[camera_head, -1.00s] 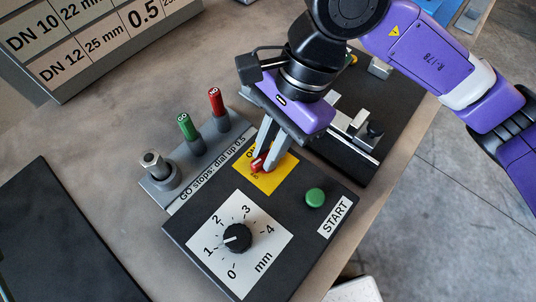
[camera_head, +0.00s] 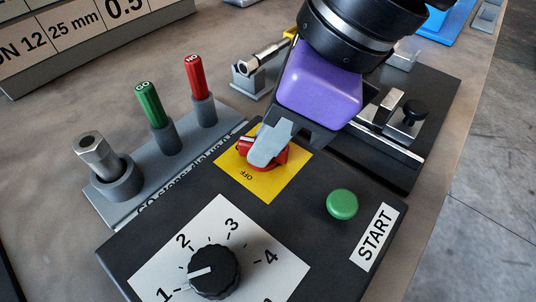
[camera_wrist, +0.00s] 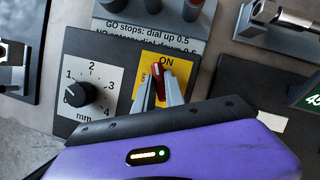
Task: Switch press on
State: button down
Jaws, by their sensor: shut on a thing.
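The red rotary switch (camera_head: 280,157) sits on a yellow plate (camera_head: 285,186) on the dark control box (camera_head: 317,262). My gripper (camera_head: 268,149) is over the switch from above, its grey fingers closed around the red handle. In the wrist view the handle (camera_wrist: 158,70) shows between the fingertips (camera_wrist: 160,86), and its far end points towards the ON side of the yellow plate (camera_wrist: 181,69). OFF is printed at the plate's left there. In the head view OFF is readable below the switch, and ON is hidden by my gripper.
The dial (camera_head: 214,272) and the green START button (camera_head: 342,204) are on the same box. A grey rack (camera_head: 125,211) beside it holds a green GO gauge (camera_head: 151,104), a red gauge (camera_head: 196,77) and a metal piece (camera_head: 96,154). A dark-based fixture (camera_head: 440,115) stands behind.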

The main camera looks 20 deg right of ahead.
jog(key=m+b, duration=0.2)
jog(key=b, duration=0.1)
jog(key=m+t+h+b, duration=0.1)
jog(key=shift+s+f+m+b, duration=0.1)
jog(key=shift+f+m+b, duration=0.2)
jog(key=shift+m, duration=0.1)
jog(key=shift+r+m+b, duration=0.15)
jog(key=shift+m+b, duration=0.45)
jog(key=shift+b, duration=0.05)
jog(key=shift+s+r+h, duration=0.1)
jog(key=shift+h, duration=0.2)
jog(key=c, duration=1.4)
grip_release()
jog(key=p+v, duration=0.2)
jog(key=v, duration=0.5)
jog(key=shift+s+r, duration=0.2)
jog(key=shift+r, duration=0.2)
